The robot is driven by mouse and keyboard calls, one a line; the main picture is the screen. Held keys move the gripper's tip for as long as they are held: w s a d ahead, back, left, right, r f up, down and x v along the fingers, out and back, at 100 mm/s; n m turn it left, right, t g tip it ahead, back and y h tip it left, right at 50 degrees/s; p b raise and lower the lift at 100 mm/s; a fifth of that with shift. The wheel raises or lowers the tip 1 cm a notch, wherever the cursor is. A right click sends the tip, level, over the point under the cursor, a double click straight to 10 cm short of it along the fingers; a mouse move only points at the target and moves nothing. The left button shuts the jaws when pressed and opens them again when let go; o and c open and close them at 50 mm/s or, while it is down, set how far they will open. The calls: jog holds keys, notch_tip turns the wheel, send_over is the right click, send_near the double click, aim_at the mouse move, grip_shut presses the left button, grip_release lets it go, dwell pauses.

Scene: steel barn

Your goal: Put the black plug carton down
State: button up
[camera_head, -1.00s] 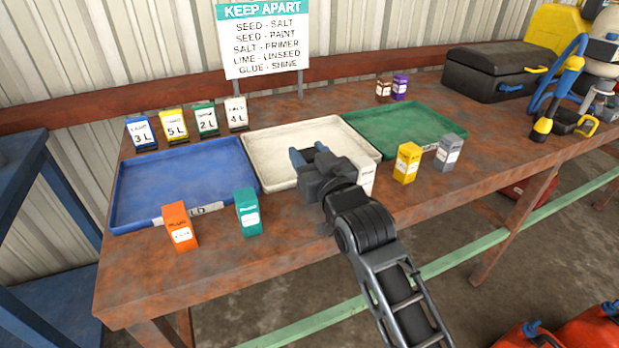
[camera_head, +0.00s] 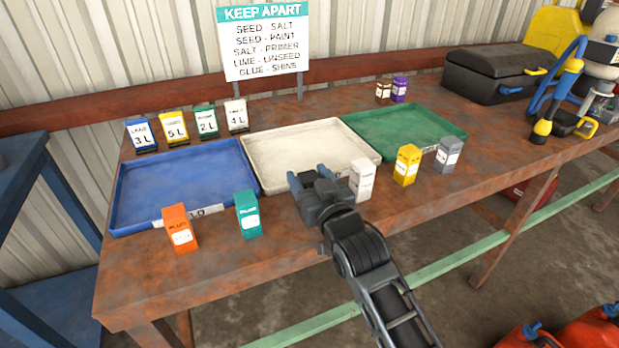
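No black plug carton can be made out apart from my own dark gripper. My gripper (camera_head: 309,177) is low over the front part of the bench, just in front of the white tray (camera_head: 343,127). Its two blue-tipped fingers point away from me. They are a little apart, but the dark gripper body hides what is between them, so I cannot tell whether a dark carton is held there. A white carton (camera_head: 362,180) stands close to the right of the gripper.
An orange carton (camera_head: 180,229) and a teal carton (camera_head: 248,214) stand before the blue tray (camera_head: 185,180). Yellow (camera_head: 407,165) and grey (camera_head: 448,155) cartons stand before the green tray (camera_head: 440,120). All three trays look empty. Brown and purple cartons stand behind; a black toolbox (camera_head: 500,75) is right.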

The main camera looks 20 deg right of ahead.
jog(key=shift+o, duration=0.9)
jog(key=s, duration=0.2)
jog(key=s+b, duration=0.1)
jog(key=s, duration=0.1)
jog(key=s+f, duration=0.1)
jog(key=s, duration=0.1)
jog(key=shift+s+b, duration=0.15)
jog(key=shift+b, duration=0.2)
jog(key=shift+s+r, duration=0.15)
jog(key=shift+s, duration=0.6)
